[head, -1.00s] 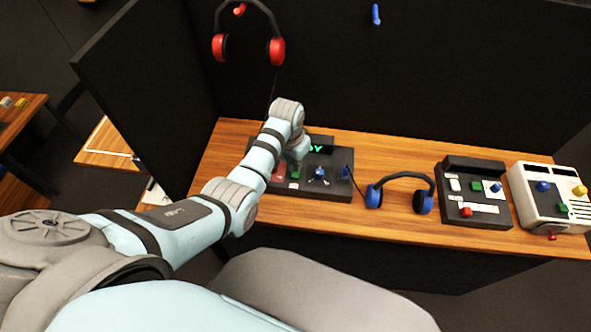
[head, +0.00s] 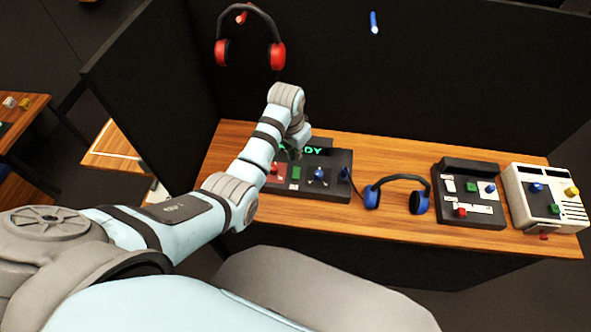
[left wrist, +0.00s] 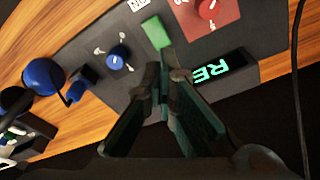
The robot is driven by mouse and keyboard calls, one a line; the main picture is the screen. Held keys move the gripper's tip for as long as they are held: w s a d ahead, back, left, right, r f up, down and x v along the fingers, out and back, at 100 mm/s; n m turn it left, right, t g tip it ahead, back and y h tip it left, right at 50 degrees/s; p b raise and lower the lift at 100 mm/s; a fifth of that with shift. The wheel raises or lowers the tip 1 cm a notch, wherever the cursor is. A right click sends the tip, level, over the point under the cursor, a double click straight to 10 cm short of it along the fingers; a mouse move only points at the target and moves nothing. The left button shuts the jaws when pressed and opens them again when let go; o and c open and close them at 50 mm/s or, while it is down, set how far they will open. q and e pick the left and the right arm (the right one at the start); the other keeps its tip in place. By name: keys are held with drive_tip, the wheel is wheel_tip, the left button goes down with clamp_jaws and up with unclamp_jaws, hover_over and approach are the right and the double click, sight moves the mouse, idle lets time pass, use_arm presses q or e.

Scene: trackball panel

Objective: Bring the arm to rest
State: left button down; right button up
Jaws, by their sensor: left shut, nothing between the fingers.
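My left arm reaches in from the left in the head view. Its gripper (head: 297,152) hangs above the back of the dark trackball panel (head: 335,189), near the display. In the left wrist view the left gripper (left wrist: 160,75) is shut and empty, its fingertips close to the green button (left wrist: 156,32). The panel has a red knob (left wrist: 207,9), a blue knob (left wrist: 115,62) and a display with green letters (left wrist: 208,75). In the head view the display ends in "DY", partly covered by the arm. My right gripper is not in view.
Blue headphones (head: 398,180) stand on the wooden table right of the panel. A dark box with buttons (head: 467,205) and a white console (head: 545,198) stand farther right. Red headphones (head: 249,37) hang on the dark back wall. A dark partition (head: 150,80) stands at the left.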

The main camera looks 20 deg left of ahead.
use_arm(q)
drive_tip(key=shift+r, duration=0.25)
idle(0.3)
